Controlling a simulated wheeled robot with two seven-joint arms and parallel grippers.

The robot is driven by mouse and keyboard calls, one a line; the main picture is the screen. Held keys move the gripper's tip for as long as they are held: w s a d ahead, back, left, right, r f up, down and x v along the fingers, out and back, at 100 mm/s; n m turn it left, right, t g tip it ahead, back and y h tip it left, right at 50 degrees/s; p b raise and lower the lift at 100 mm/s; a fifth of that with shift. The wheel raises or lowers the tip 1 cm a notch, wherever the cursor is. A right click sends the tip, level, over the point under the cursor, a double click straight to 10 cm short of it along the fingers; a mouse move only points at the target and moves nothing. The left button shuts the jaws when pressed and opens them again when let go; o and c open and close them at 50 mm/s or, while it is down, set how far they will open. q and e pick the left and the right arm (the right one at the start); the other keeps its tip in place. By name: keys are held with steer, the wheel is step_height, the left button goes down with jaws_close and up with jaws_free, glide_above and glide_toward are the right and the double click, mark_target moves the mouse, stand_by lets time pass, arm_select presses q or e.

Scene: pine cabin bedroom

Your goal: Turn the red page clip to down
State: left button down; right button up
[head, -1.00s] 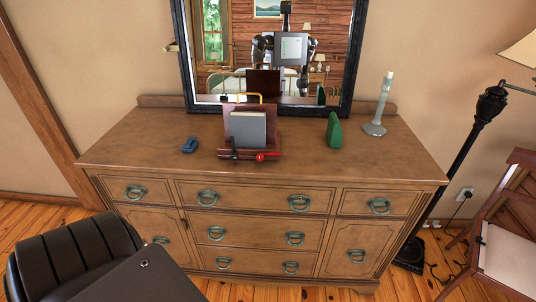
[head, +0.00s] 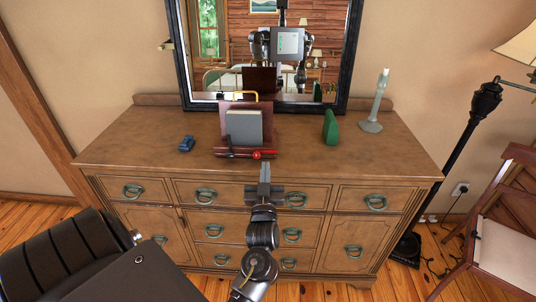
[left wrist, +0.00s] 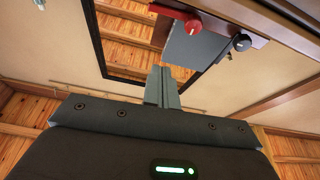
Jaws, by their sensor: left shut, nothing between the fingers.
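The red page clip (head: 264,154) sits on the front ledge of a dark red book stand (head: 263,128) on the dresser. It lies sideways, its arm pointing right from its round knob. A dark page clip (head: 230,150) is on the same ledge to the left. A grey book (head: 244,127) leans on the stand. My left gripper (head: 265,168) is shut and empty, just in front of and below the red clip, apart from it. In the left wrist view the shut fingers (left wrist: 162,75) show below the red clip (left wrist: 177,14) and the dark clip (left wrist: 242,42). My right gripper is out of view.
The wooden dresser (head: 180,170) has a small blue toy car (head: 187,143) left of the stand. A green object (head: 331,127) and a pale candlestick (head: 376,105) stand to the right. A black-framed mirror (head: 183,50) is behind.

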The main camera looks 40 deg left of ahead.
arm_select(q)
step_height(320, 180, up, 4)
steer(key=f+p, duration=0.1)
steer(key=p, duration=0.2)
glide_above(268, 153)
steer(key=s+d, duration=0.1)
steer(key=s, duration=0.1)
steer(key=shift+d+r, duration=0.1)
steer(key=shift+r, duration=0.15)
step_height(268, 153, down, 3)
steer(key=shift+w+r+p, duration=0.15)
steer(key=shift+p, duration=0.15)
steer(key=shift+d+f, duration=0.1)
steer(key=shift+f, duration=0.75)
